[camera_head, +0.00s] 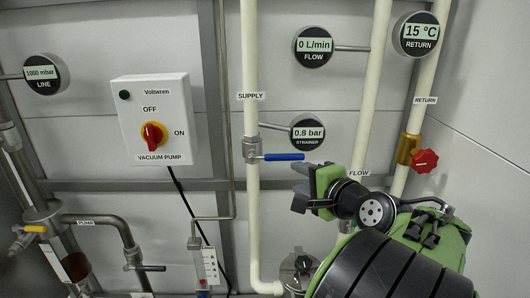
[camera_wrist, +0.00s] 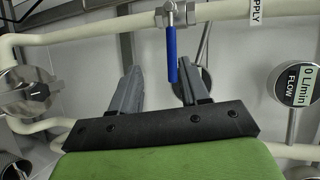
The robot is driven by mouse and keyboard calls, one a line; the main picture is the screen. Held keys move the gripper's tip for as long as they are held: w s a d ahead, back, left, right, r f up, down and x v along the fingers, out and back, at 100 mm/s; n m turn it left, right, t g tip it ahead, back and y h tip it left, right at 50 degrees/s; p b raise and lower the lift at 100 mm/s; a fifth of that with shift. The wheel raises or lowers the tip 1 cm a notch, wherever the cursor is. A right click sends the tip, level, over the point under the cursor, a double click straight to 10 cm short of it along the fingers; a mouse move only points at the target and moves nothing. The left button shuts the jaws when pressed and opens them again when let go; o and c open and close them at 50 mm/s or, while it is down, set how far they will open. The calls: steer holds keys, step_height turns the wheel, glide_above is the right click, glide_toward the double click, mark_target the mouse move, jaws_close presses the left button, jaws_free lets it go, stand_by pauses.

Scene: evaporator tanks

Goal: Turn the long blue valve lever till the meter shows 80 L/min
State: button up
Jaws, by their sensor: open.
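The long blue valve lever (camera_head: 284,157) lies level, pointing right from its metal valve (camera_head: 251,150) on the white SUPPLY pipe. The round FLOW meter (camera_head: 314,46) reads 0 L/min; it also shows at the right of the wrist view (camera_wrist: 296,84). My gripper (camera_head: 299,186) is open and empty, just below and right of the lever's free end in the head view. In the wrist view the lever (camera_wrist: 171,55) appears between the two fingertips (camera_wrist: 158,75), nearer the right finger. I cannot tell its depth relative to them; no contact is visible.
The strainer gauge (camera_head: 307,132) sits just above the lever's end, reading 0.8 bar. A red valve knob (camera_head: 425,161) is on the RETURN pipe at right. The FLOW pipe (camera_head: 369,100) runs behind my arm. A vacuum pump switch box (camera_head: 152,120) is at left.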

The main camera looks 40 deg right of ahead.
mark_target(287, 158)
steer(key=shift+m+t+h, duration=0.3)
steer(key=shift+m+t, duration=0.1)
steer(key=shift+m, duration=0.4)
steer(key=d+x, duration=0.1)
steer(key=x, duration=0.3)
steer(key=d+x, duration=0.1)
steer(key=x, duration=0.4)
steer(key=d+p+x, duration=0.1)
steer(key=x, duration=0.4)
steer(key=shift+s+r, duration=0.2)
steer(key=shift+r, duration=0.1)
steer(key=shift+a, duration=0.1)
jaws_close()
